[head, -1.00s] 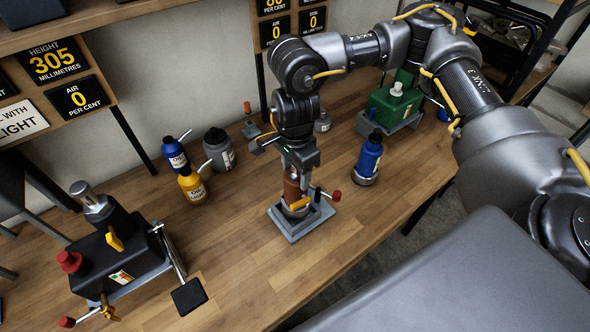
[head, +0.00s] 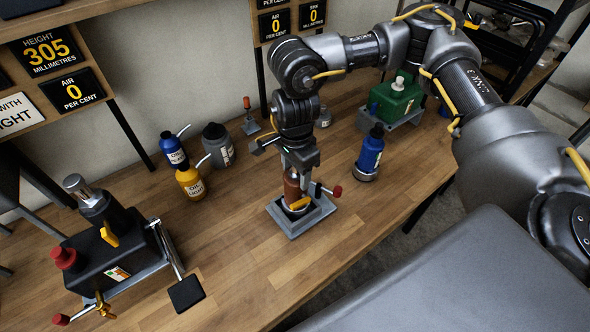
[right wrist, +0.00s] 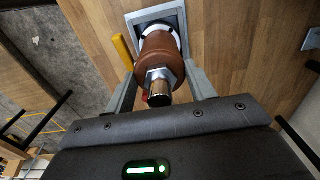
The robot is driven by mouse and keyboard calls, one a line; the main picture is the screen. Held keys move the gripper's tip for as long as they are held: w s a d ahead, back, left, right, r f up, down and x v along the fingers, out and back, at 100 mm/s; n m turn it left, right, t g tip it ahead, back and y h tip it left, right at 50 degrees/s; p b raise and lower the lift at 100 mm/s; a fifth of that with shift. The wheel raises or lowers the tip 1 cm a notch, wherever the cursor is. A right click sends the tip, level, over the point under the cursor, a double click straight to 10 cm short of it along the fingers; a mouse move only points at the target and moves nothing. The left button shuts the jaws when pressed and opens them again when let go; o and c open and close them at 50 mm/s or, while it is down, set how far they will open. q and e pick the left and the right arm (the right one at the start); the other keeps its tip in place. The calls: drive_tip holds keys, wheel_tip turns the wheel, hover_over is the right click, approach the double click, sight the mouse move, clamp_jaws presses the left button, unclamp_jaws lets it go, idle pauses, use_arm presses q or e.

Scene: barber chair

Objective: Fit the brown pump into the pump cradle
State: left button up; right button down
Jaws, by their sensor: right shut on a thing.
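The brown pump (head: 291,188) stands roughly upright over the grey pump cradle (head: 284,224), its lower end within the cradle's outline. My right gripper (head: 297,178) comes from above and is shut on the pump. In the right wrist view the pump (right wrist: 162,53) lies between the two fingers of the gripper (right wrist: 165,82), its metal top towards the camera. Its far end meets a dark and white ring inside the cradle (right wrist: 150,13). How deep it sits is hidden. A yellow lever and a red-tipped handle (head: 336,191) are at the cradle. My left gripper is not in view.
A blue bottle (head: 371,150) stands right of the cradle, and a green tank (head: 396,100) behind it. Blue, yellow and grey oil cans (head: 190,183) stand back left. A black unit (head: 107,258) is at front left. The bench between is clear.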

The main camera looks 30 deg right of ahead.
drive_tip(key=shift+f+b, duration=0.7)
drive_tip(key=shift+f, duration=0.05)
drive_tip(key=c, duration=0.7)
unclamp_jaws()
drive_tip(key=shift+o, duration=1.3)
drive_tip(key=shift+f, duration=0.1)
drive_tip(key=shift+r, duration=0.45)
wheel_tip(320, 180, up, 10)
drive_tip(key=shift+r+b, duration=0.1)
drive_tip(key=shift+b, duration=1.1)
